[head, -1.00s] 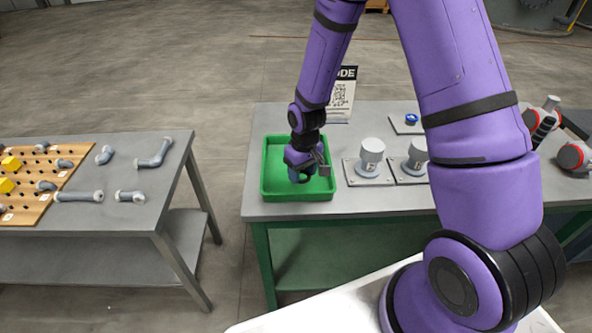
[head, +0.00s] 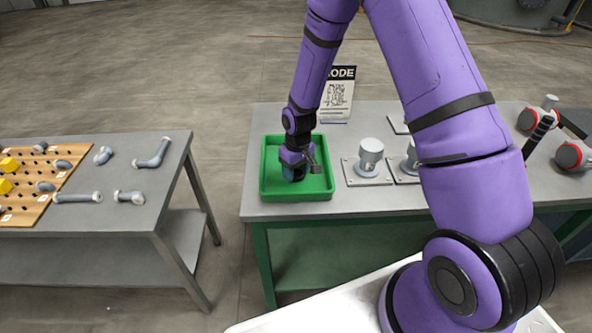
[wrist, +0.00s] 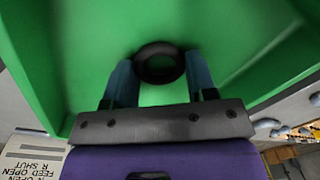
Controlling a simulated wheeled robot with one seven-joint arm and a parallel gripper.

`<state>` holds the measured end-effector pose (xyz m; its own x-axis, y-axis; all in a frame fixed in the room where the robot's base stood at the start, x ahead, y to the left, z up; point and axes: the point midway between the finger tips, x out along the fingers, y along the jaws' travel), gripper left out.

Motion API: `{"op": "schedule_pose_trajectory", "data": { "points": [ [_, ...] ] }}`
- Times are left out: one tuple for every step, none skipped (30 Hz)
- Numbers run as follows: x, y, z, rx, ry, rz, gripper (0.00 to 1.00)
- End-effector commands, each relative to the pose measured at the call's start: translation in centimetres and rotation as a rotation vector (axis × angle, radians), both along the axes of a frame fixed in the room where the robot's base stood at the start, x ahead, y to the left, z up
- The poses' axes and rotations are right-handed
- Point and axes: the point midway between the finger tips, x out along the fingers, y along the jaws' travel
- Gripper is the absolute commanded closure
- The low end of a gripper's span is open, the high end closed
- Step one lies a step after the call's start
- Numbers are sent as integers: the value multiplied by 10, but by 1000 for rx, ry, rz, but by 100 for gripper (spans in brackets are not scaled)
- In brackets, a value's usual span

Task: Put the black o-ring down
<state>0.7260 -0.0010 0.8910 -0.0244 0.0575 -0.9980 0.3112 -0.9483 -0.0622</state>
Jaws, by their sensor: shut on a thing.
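The black o-ring (wrist: 160,62) is between the two blue fingers of my gripper (head: 295,174) in the wrist view. The fingers are shut on its left and right sides. The green tray (head: 325,194) stands on the grey table, and my gripper points down inside its walls. The green tray floor (wrist: 230,30) shows behind the ring in the wrist view. In the head view the o-ring is hidden by my gripper. I cannot tell whether the ring touches the tray floor.
Right of the tray, grey cylindrical fittings (head: 371,153) stand on square plates. A printed sign (head: 337,92) stands behind the tray. Red and grey parts (head: 573,156) lie at the far right. A separate table at left holds a pegboard (head: 30,195) and grey pipe pieces (head: 155,153).

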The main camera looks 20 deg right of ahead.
Motion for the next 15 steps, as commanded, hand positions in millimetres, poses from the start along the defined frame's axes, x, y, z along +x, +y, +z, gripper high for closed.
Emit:
{"op": "schedule_pose_trajectory", "data": {
  "points": [
    [0, 0, -1, 0, 1, 0, 70],
    [0, 0, -2, 0, 1, 0, 70],
    [0, 0, -3, 0, 1, 0, 70],
    [0, 0, -4, 0, 1, 0, 70],
    [0, 0, -5, 0, 1, 0, 70],
    [0, 0, -6, 0, 1, 0, 70],
    [-1, 0, -7, -1, 2, 0, 70],
    [-1, 0, -8, -1, 2, 0, 70],
    [-1, 0, -9, 0, 2, 0, 70],
    [-1, 0, -10, 0, 3, 0, 70],
    [-1, 0, -10, 0, 3, 0, 42],
    [-1, 0, -10, 0, 4, 0, 32],
    [-2, 0, -11, 0, 4, 0, 26],
    [-2, 0, -11, -1, 5, -1, 23],
    [-2, -1, -11, -1, 5, -1, 23]
  ]
}}
